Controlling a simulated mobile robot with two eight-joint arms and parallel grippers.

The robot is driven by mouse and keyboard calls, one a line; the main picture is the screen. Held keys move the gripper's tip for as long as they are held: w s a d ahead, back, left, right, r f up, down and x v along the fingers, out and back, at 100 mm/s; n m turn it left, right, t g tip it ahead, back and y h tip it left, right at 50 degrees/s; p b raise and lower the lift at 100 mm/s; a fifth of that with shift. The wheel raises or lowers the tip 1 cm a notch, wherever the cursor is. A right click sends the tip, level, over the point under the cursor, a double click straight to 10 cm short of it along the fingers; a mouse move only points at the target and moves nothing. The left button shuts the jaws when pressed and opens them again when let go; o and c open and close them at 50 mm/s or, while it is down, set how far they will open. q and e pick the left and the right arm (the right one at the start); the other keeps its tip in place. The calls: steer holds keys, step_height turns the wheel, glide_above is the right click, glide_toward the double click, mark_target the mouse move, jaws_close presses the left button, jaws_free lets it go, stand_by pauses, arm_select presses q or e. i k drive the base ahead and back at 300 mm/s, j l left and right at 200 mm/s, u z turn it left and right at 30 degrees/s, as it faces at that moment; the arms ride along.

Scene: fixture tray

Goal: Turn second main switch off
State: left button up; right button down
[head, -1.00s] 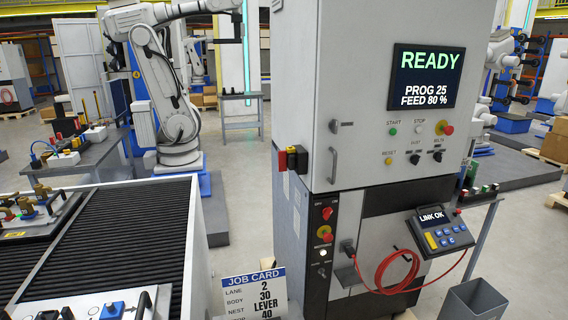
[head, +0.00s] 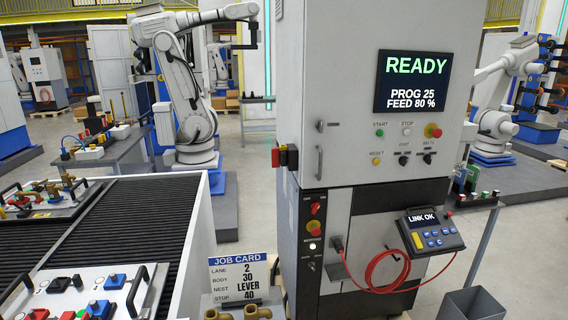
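A tall grey machine cabinet (head: 350,60) stands right of centre in the head view. On a narrow black panel low on its front is a red rotary switch (head: 315,208), with small labels above it that I cannot read clearly. Below it are a white round button (head: 314,246) and a small key-like switch (head: 311,266). A red and black switch block (head: 284,157) sits on the cabinet's left edge. I cannot tell which of these is the second main switch, nor its exact setting. Neither of my grippers is in view.
A ribbed black conveyor (head: 110,225) with fixture trays is at left. A job card (head: 239,278) and brass fittings (head: 226,309) stand before the cabinet. A pendant (head: 431,233) with red cable hangs on its front. A grey bin (head: 473,303) is at lower right.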

mark_target(278, 157)
steer(key=l+u, duration=0.15)
steer(key=l, duration=0.35)
steer(key=k+l+u, duration=0.1)
steer(key=l, duration=0.45)
steer(key=i+l+u, duration=0.15)
steer(key=l, duration=0.35)
steer(key=l+u, duration=0.15)
steer(key=l, duration=0.35)
steer(key=i+l+u, duration=0.2)
steer(key=i+l, duration=0.2)
steer(key=i+l+u, duration=0.25)
steer(key=l, duration=0.25)
steer(key=i, duration=0.1)
